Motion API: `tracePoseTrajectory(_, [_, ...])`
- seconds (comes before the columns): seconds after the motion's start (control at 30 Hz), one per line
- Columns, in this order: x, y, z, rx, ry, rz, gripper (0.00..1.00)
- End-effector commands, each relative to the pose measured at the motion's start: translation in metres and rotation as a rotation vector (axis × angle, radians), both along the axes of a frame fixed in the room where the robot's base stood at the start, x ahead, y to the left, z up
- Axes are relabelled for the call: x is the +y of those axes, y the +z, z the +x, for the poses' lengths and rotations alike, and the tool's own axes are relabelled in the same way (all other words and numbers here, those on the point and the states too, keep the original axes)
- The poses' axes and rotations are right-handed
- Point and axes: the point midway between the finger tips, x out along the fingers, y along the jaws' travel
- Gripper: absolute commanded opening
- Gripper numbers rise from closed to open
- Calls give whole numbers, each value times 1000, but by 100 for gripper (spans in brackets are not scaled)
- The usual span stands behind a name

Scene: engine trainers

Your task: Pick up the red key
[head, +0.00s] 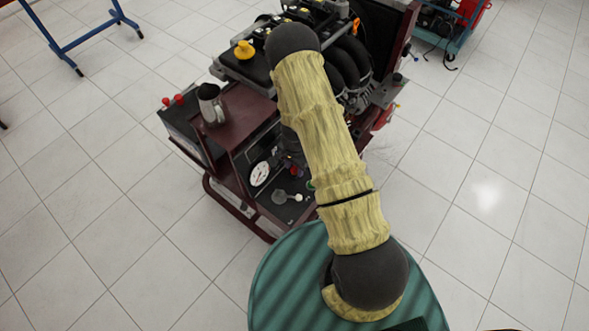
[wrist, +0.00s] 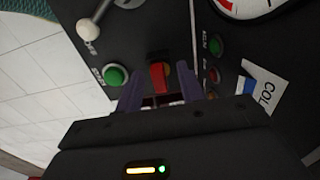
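The red key (wrist: 157,75) shows in the wrist view on the black control panel (wrist: 140,45), between the fingertips of my gripper (wrist: 162,83). The two dark purple fingers stand apart on either side of the key. Dark gaps show between the key and each finger, so the gripper is open and not holding it. How far the fingertips are from the panel in depth is hard to tell. In the head view my arm covers the gripper, and I cannot make out the key for certain.
A green button (wrist: 115,75) is close left of the fingers, a green lamp (wrist: 215,45) to the right. A white-knobbed lever (wrist: 89,29) stands out from the panel. The engine trainer (head: 236,150) carries a metal jug (head: 211,104) on top.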

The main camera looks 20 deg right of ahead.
Motion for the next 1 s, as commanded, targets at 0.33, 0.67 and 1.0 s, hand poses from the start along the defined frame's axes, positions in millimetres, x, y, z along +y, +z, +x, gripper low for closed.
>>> tracePoseTrajectory(0.33, [0, 0, 0, 0, 0, 0, 1])
tracePoseTrajectory(0.67, [0, 1, 0, 0, 0, 0, 0])
tracePoseTrajectory(1.0, [1, 39, 1, -3, 3, 0, 0])
